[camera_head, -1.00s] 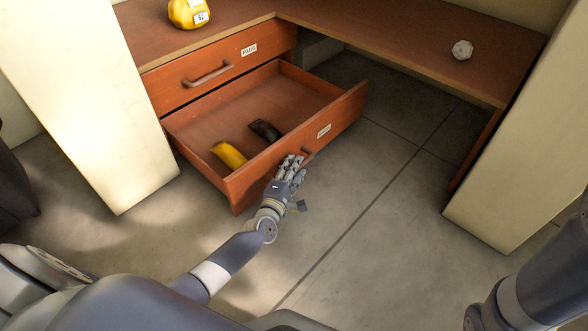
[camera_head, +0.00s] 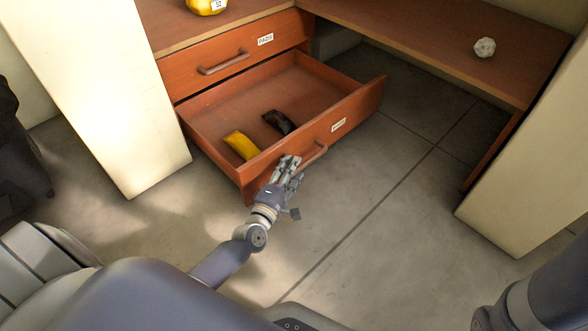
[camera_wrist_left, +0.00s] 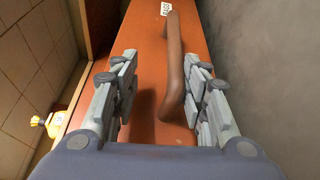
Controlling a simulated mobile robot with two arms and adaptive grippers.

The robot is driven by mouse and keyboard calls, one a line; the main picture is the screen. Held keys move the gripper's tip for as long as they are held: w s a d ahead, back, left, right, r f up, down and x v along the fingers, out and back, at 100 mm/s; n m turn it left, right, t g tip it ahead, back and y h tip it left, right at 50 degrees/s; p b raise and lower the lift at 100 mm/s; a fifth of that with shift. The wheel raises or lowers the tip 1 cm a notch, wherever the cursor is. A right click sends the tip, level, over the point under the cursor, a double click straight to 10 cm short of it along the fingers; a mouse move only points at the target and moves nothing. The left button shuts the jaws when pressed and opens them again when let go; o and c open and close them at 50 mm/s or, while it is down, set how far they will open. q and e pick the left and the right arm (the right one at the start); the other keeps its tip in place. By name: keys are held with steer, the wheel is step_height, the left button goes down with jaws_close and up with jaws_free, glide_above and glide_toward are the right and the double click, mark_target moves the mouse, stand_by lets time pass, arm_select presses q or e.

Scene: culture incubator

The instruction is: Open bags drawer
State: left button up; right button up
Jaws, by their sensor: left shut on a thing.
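The lower drawer (camera_head: 255,158), reddish brown, stands pulled out below a closed drawer. Its front bears a small white label (camera_head: 338,125), too small to read surely. Its brown bar handle (camera_head: 316,154) is partly hidden by my left gripper (camera_head: 287,163). My left gripper is shut on this handle near its left end. In the left wrist view the handle (camera_wrist_left: 173,65) runs between the grey fingers of my left gripper (camera_wrist_left: 160,85). A yellow curved thing (camera_head: 240,145) and a dark curved thing (camera_head: 278,122) lie inside the drawer. My right gripper is out of view.
The closed upper drawer (camera_head: 245,58) has its own handle (camera_head: 224,62). A yellow object (camera_head: 207,6) and a whitish round lump (camera_head: 484,47) sit on the desk top (camera_head: 415,35). Pale panels (camera_head: 105,90) flank the desk. Floor (camera_head: 385,235) before the drawer is clear.

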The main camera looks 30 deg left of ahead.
arm_select(q)
steer(key=s+d, duration=0.1)
steer(key=d+f, duration=0.1)
steer(key=shift+s+d+f+n, duration=0.3)
steer(key=shift+s, duration=0.05)
steer(key=shift+w+a+r, duration=0.7)
steer(key=shift+a+r, duration=0.25)
steer(key=shift+a, duration=0.1)
steer(key=shift+s+r, duration=0.1)
steer(key=shift+r, duration=0.05)
steer(key=s+r+p, duration=0.1)
steer(key=s+p, duration=0.2)
steer(key=s, duration=0.9)
steer(key=shift+m, duration=0.4)
